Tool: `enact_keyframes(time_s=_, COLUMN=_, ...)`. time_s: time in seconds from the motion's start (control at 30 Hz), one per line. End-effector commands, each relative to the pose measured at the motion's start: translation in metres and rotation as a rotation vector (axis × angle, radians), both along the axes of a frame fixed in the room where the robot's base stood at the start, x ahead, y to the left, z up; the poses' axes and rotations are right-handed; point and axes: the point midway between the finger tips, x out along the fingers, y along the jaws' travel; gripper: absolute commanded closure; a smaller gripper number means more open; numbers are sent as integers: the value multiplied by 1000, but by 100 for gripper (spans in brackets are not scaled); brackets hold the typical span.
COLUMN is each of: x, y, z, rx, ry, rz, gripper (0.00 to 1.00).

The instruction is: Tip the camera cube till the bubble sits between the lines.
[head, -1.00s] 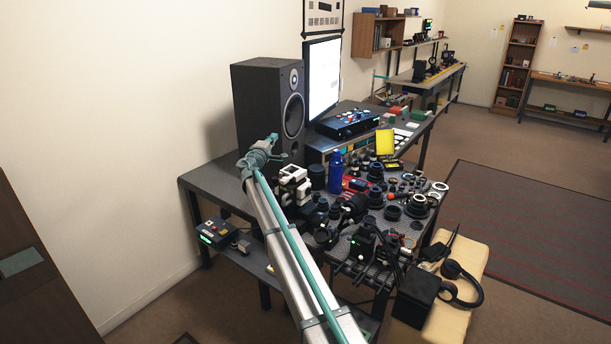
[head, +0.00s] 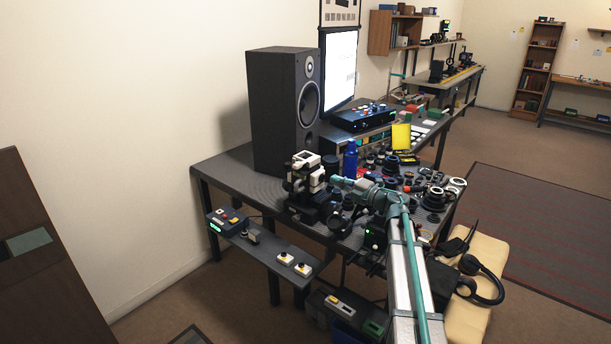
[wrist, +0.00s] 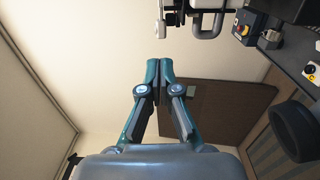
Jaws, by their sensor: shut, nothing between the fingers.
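A white and black block-shaped unit (head: 304,172), which looks like the camera cube on its mount, stands on the dark bench in front of the speaker. Part of a white and black unit (wrist: 207,6) also shows at the top edge of the wrist view, cut off by the frame. The bubble and its lines are too small to make out. My gripper (head: 336,181) is just right of the unit in the head view, apparently apart from it. In the wrist view my gripper (wrist: 159,70) has its fingertips together, with nothing between them.
A tall black speaker (head: 285,110) stands behind the unit. A blue bottle (head: 350,160) and many dark lens parts crowd the bench to the right. A control box (head: 228,220) and yellow-topped buttons (head: 294,264) sit on a lower shelf. Bare bench (head: 228,172) lies to the left.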

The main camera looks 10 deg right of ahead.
Motion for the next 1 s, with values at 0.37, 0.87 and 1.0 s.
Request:
enact_keyframes(time_s=0.37, x=22, y=23, z=3, rx=2, ry=-4, rz=22, gripper=100)
enact_keyframes(time_s=0.87, x=87, y=81, z=5, rx=1, ry=-3, rz=21, gripper=100)
enact_keyframes(time_s=1.0, x=95, y=88, z=5, rx=1, ry=-3, rz=20, gripper=100)
